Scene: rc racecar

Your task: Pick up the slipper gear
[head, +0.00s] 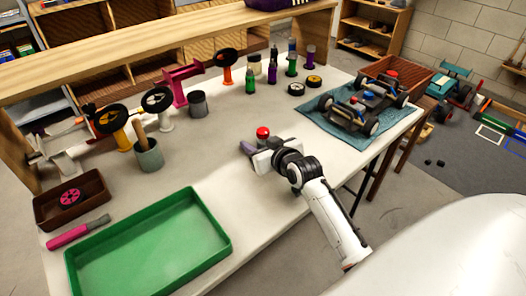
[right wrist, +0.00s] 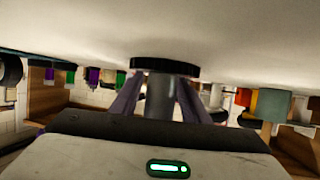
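A pink, spoked gear-like disc (head: 69,197), the likely slipper gear, lies in a small dark brown tray (head: 98,203) at the table's left. My right gripper (head: 254,147) is low over the middle of the table, far to the right of that disc. In the right wrist view its two fingers (right wrist: 158,95) stand on either side of a grey post (right wrist: 160,98) with a black round base (right wrist: 165,63). I cannot tell whether they press on it. A red ball (head: 263,132) shows just behind this gripper. My left gripper is not in view.
A green tray (head: 70,262) and a pink-handled tool (head: 78,231) lie at the table's left front. Wheel stands, cups and bottles line the back. A car chassis (head: 362,108) sits on a blue mat (head: 310,111) at right. The table's centre is mostly clear.

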